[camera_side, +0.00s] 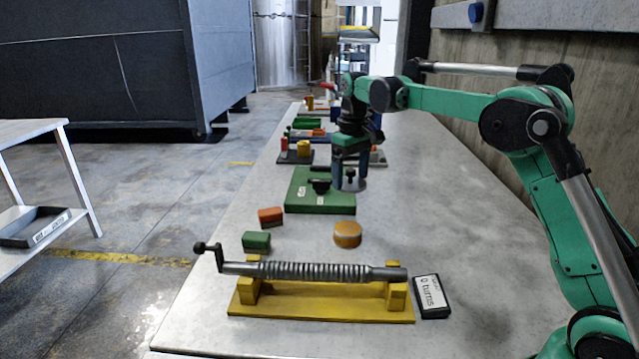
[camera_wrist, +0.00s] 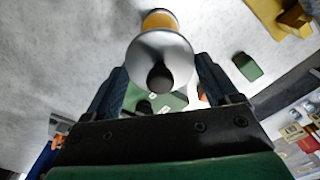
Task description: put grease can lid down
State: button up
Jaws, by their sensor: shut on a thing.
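The grease can lid is a grey disc with a black knob; it shows between my fingers in the wrist view (camera_wrist: 172,48). My gripper (camera_side: 350,180) is shut on it, and it also shows in the wrist view (camera_wrist: 161,68). In the side view the lid is small and partly hidden by the fingers, over the right part of a green board (camera_side: 323,204); I cannot tell its exact height. The round orange can (camera_side: 347,234) stands on the table nearer the side camera. In the wrist view the can (camera_wrist: 159,20) shows partly behind the lid.
A yellow stand (camera_side: 320,304) with a threaded crank rod lies at the front, beside a counter reading "0 turns" (camera_side: 431,297). A green block (camera_side: 256,241) and a red block (camera_side: 270,216) lie left of the can. The table's right side (camera_side: 440,200) is clear.

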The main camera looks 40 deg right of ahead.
aim_at(348, 228)
notch_tip(348, 228, down, 10)
jog(key=shift+r, duration=0.2)
dwell(0.3)
jog(key=shift+f, duration=0.2)
jog(key=o, duration=1)
jog(key=shift+o, duration=0.2)
